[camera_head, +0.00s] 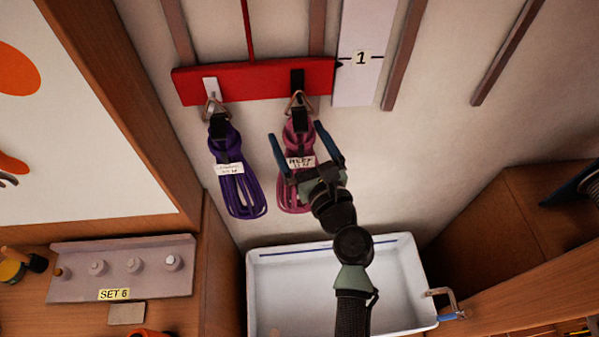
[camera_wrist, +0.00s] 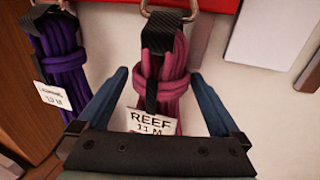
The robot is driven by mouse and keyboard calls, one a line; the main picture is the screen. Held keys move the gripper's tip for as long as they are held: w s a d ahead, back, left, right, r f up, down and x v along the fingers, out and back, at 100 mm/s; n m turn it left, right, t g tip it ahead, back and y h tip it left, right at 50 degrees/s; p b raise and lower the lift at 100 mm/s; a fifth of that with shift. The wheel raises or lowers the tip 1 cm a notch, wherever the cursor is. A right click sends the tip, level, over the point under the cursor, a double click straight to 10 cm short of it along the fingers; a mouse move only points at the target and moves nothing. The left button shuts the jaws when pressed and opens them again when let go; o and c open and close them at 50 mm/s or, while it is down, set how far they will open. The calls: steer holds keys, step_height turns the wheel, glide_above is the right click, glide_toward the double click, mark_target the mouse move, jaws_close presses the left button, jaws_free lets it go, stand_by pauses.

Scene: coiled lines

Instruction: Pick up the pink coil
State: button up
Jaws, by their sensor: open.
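The pink coil (camera_head: 292,192) hangs from the right hook of a red rail (camera_head: 252,83) on the wall. It has a black strap at its top and a white tag reading REEF. In the wrist view the pink coil (camera_wrist: 174,66) is in the middle, between the two blue fingers of my gripper (camera_wrist: 166,95). My gripper (camera_head: 306,143) is open, with one finger on each side of the coil. The fingers look apart from the coil. The palm hides the coil's lower part in the wrist view.
A purple coil (camera_head: 237,190) hangs from the left hook, close beside my left finger; it also shows in the wrist view (camera_wrist: 62,52). A white bin (camera_head: 258,285) stands below. A wooden cabinet (camera_head: 510,215) is at the right. A grey pegged block (camera_head: 120,285) is lower left.

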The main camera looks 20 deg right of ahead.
jaws_close()
stand_by(0.4)
steer(key=shift+r, duration=0.15)
